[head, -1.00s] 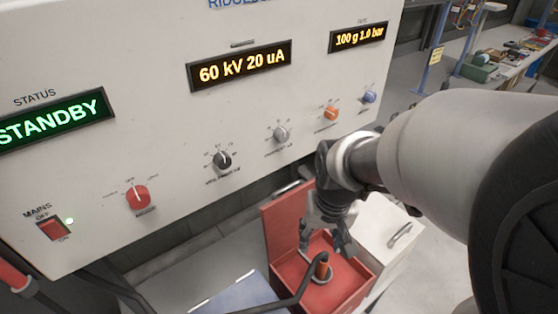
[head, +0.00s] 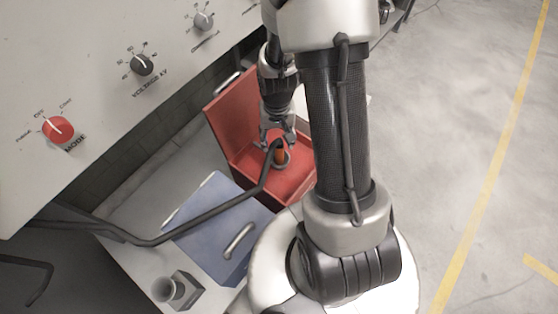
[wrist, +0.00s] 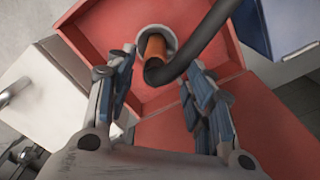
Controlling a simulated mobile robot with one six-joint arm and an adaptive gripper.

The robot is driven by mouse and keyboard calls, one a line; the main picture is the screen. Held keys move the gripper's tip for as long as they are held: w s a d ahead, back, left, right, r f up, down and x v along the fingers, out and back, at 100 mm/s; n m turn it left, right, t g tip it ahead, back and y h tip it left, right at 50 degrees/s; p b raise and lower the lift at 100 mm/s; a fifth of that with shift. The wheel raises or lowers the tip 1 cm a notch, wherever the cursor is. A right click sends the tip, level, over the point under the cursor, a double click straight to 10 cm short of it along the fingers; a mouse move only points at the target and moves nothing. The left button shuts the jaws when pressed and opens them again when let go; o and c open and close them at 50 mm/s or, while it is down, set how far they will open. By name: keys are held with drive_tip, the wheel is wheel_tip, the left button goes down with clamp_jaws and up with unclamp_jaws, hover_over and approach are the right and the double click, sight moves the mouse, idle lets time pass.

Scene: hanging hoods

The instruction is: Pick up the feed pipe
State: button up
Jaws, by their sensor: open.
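The feed pipe appears to be the long dark bent pipe (head: 200,222) with an orange end (head: 281,155). That end stands in a pale round ring on the floor of the open red box (head: 300,183). In the wrist view the orange end (wrist: 155,48) and the dark bend (wrist: 185,62) lie just beyond and between my fingertips. My gripper (head: 277,138) is open over the box, close to the orange end. In the wrist view my gripper (wrist: 160,66) has a blue-padded finger on each side, with a gap between them. I cannot tell whether a finger touches the pipe.
A blue lidded box (head: 215,220) with a handle stands left of the red box, under the pipe. A small grey holder (head: 178,290) stands at the front. The panel with knobs (head: 70,60) overhangs at the left. Open floor (head: 460,130) lies to the right.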

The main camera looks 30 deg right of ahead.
sight(280, 146)
drive_tip(key=shift+s+d+f+b, duration=0.15)
drive_tip(key=shift+f+b, duration=0.55)
drive_tip(key=shift+f, duration=1.05)
drive_tip(key=shift+w+d+f+b, duration=0.15)
drive_tip(key=shift+f+b, duration=0.55)
drive_tip(key=shift+f, duration=1.05)
drive_tip(key=shift+s, duration=0.1)
drive_tip(key=shift+r, duration=0.1)
drive_tip(key=shift+c, duration=0.3)
clamp_jaws()
